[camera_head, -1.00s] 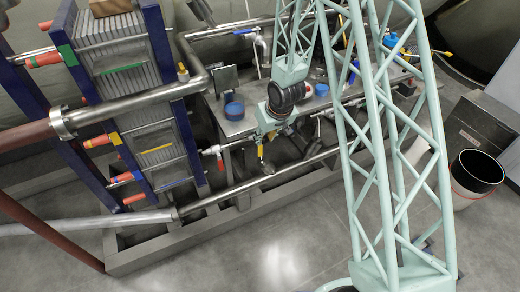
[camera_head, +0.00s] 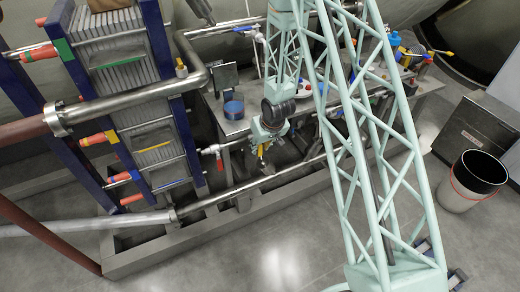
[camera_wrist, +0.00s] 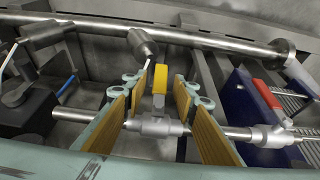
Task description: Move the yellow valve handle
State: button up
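The yellow valve handle (camera_wrist: 160,78) stands in the middle of the wrist view, above a grey metal valve body (camera_wrist: 155,127) on a horizontal pipe. My gripper (camera_wrist: 160,90) is open, its two yellow-padded fingers on either side of the handle. A gap shows between the handle and each finger, so I see no contact. In the head view my gripper (camera_head: 262,143) is low in front of the bench, beside the pipework. There the handle is small and mostly hidden by the gripper, and I cannot clearly separate them.
A red-handled valve (camera_wrist: 268,95) is to the right in the wrist view; a blue handle (camera_wrist: 66,86) is to the left. A thick steel pipe (camera_wrist: 190,42) runs behind. In the head view, a blue round object (camera_head: 233,109) sits on the bench, left of my arm.

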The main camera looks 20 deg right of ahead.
jog(key=shift+w+f, duration=0.2)
jog(key=shift+f, duration=0.2)
grip_shut()
